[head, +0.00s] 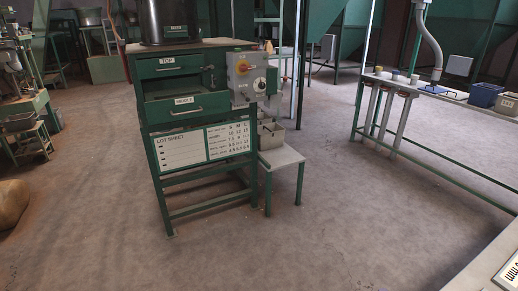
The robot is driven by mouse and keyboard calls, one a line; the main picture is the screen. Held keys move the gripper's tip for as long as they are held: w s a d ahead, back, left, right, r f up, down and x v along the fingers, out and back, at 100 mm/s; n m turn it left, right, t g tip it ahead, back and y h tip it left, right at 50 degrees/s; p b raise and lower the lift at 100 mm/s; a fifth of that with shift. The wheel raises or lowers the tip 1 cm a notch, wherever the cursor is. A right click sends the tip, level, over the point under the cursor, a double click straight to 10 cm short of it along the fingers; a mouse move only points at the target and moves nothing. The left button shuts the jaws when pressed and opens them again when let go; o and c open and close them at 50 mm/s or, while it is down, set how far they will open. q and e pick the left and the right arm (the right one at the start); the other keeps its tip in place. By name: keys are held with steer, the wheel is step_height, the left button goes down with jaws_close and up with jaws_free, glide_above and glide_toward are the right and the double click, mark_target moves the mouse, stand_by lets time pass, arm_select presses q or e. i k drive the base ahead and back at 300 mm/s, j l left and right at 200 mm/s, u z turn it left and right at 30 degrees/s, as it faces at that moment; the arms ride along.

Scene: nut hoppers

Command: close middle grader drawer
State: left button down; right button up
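The green grader cabinet (155,139) stands left of centre in the head view. Its middle drawer (170,112), with a white label and a bar handle, appears pulled out, with a dark gap and part of its inside showing above the front. How far out it is cannot be judged exactly. The top drawer (200,65) above it, labelled TOP, looks shut. Neither of my grippers is in view.
A grey control box (243,88) with a red knob is on the cabinet's right side. A small stand (282,157) is beside it. A lot sheet board (180,150) hangs below the drawers. The floor (330,225) in front is open. A long bench (440,92) stands at right.

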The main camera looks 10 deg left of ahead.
mark_target(167, 100)
steer(key=u, duration=0.8)
